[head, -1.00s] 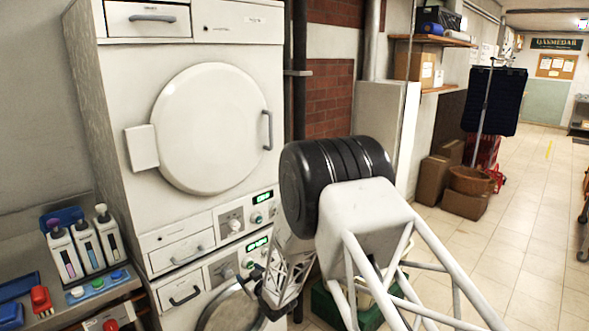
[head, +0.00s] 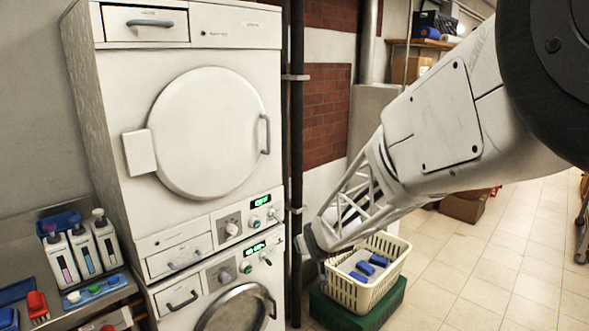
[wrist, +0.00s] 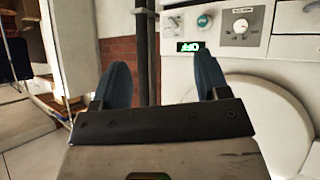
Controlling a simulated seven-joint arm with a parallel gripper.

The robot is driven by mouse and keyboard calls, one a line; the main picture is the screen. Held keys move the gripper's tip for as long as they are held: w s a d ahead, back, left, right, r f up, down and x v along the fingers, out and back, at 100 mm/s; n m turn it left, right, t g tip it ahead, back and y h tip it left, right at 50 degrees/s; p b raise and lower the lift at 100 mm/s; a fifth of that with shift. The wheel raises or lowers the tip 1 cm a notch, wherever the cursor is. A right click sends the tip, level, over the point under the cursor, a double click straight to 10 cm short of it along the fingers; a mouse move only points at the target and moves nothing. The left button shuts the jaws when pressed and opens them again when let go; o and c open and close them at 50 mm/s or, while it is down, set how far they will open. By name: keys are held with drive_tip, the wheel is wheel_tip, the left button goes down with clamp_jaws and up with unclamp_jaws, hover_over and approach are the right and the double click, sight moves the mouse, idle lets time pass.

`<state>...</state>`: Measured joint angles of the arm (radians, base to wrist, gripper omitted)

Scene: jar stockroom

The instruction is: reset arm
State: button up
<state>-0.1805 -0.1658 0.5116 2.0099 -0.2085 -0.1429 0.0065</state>
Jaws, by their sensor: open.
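My gripper (wrist: 161,85) shows in the wrist view with its two blue-grey fingers spread apart and nothing between them. In the head view my arm reaches in from the upper right and slopes down to the left. Its lower end is over the left side of a cream basket, and the fingers cannot be made out there. In the wrist view the fingers are in front of a white machine's control panel (wrist: 240,25) and a dark vertical pipe (wrist: 144,50).
Two stacked white machines (head: 190,35) stand at left, round doors shut. The cream basket (head: 385,287) holds blue-topped items and sits on a green crate (head: 350,315). A shelf (head: 75,302) with bottles (head: 83,250) is at far left. Tiled floor (head: 490,270) is open at right.

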drive_tip(key=s+d+r+m+g+h, duration=0.15)
drive_tip(key=s+d+r, duration=0.3)
drive_tip(key=s, duration=0.55)
drive_tip(key=s+d+r+m+g+h, duration=0.1)
drive_tip(key=s+d+r+g, duration=0.15)
drive_tip(key=s+d, duration=0.45)
drive_tip(key=s+d+r+m+g, duration=0.2)
drive_tip(key=s+g, duration=0.1)
drive_tip(key=s, duration=2.1)
drive_tip(key=shift+s+d+r+g, duration=0.15)
drive_tip(key=shift+s+d+g, duration=0.1)
drive_tip(key=shift+g, duration=0.15)
